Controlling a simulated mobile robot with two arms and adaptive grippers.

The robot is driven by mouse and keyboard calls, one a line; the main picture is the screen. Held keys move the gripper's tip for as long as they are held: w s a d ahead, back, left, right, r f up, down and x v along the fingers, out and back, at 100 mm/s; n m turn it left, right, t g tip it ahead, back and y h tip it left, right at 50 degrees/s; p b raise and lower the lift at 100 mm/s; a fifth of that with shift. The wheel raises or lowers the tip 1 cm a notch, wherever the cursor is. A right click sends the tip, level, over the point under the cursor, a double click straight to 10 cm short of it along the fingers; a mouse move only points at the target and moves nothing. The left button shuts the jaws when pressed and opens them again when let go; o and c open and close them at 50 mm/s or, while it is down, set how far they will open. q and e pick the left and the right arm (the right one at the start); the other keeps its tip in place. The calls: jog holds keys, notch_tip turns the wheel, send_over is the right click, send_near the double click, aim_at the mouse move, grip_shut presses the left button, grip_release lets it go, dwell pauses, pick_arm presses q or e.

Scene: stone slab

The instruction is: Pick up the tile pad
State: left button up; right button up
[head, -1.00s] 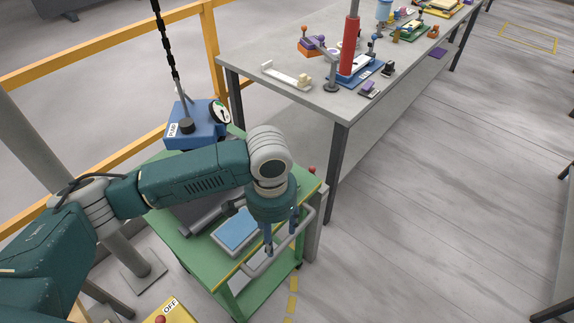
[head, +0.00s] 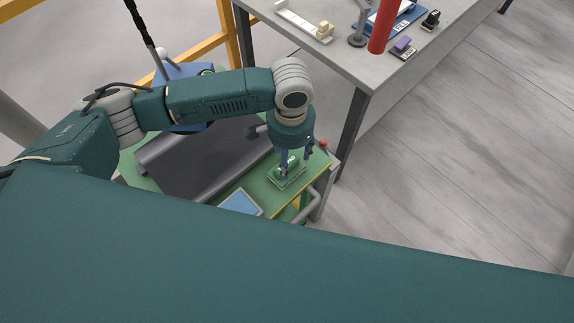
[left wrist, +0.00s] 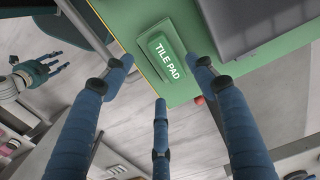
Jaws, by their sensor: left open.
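In the head view the tile pad (head: 283,181) is partly hidden by my left gripper (head: 297,154). That gripper is open, its fingers pointing down over the pad. In the left wrist view the fingers of my left gripper (left wrist: 163,76) are spread apart with nothing between them. Small at the left of that view is what looks like my right gripper (left wrist: 42,72); its grip is unclear.
A dark grey tray-like piece (head: 205,165) and a blue pad (head: 240,203) lie on the cart beside the tile pad. A red knob (head: 323,144) stands at the cart's corner. A grey workbench (head: 340,50) with several items is behind. Open floor lies to the right.

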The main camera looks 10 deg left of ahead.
pick_arm(q)
jog(key=shift+w+f, duration=0.1)
jog(key=shift+f, duration=0.25)
jog(key=f, duration=0.2)
jog(key=f+p, duration=0.1)
jog(key=f, duration=0.1)
jog(key=shift+w+a+f, duration=0.1)
jog(key=shift+a+f, duration=0.1)
jog(key=shift+f, duration=0.3)
jog(key=shift+c, duration=0.5)
jog(key=c, duration=1.2)
pick_arm(e)
jog(key=shift+w+r, duration=0.85)
jog(key=shift+w, duration=0.3)
